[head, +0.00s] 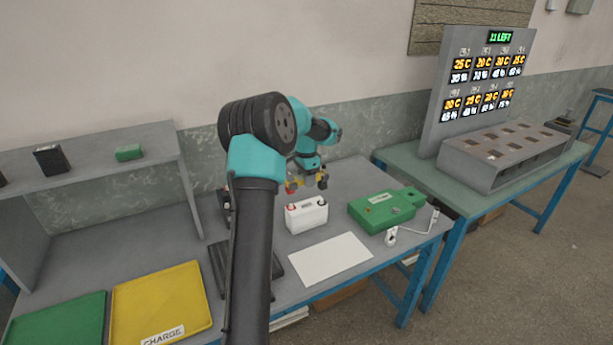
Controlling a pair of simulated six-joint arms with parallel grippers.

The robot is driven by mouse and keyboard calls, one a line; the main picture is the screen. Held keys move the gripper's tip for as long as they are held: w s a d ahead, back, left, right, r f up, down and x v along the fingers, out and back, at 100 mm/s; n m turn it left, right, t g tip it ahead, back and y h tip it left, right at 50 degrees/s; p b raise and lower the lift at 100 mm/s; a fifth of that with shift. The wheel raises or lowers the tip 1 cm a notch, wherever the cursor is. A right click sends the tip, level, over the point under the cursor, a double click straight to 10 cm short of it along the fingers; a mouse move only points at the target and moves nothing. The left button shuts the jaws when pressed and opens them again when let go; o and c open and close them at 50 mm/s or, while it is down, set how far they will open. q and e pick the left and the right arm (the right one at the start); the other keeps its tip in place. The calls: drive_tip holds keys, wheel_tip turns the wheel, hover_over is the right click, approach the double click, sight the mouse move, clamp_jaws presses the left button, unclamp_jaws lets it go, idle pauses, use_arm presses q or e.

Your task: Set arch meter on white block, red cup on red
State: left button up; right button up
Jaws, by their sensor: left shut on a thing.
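The white block (307,217) stands upright on the grey bench, with a red terminal (292,207) at the left of its top. A second small terminal sits at the top right; its colour is hard to tell. My left gripper (307,178) is just above the block, shut on the arch meter, which is mostly hidden behind the gripper and arm. The meter's red cup (291,188) shows at the left, over the red terminal side, and a dark cup (322,184) shows at the right. I see a small gap between cups and block. My right gripper is not in view.
A green device (387,210) with a white lead lies right of the block. A white sheet (330,259) lies in front. Yellow (162,303) and green (57,322) trays lie at left. A grey slotted rack (520,153) and display board (475,95) stand at right.

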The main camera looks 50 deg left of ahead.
use_arm(q)
drive_tip(key=shift+f, duration=2.25)
drive_tip(key=shift+f, duration=1.2)
drive_tip(key=o, duration=1.2)
drive_tip(key=shift+r, duration=0.1)
wheel_tip(320, 180, up, 17)
drive_tip(key=shift+r, duration=0.1)
idle(0.6)
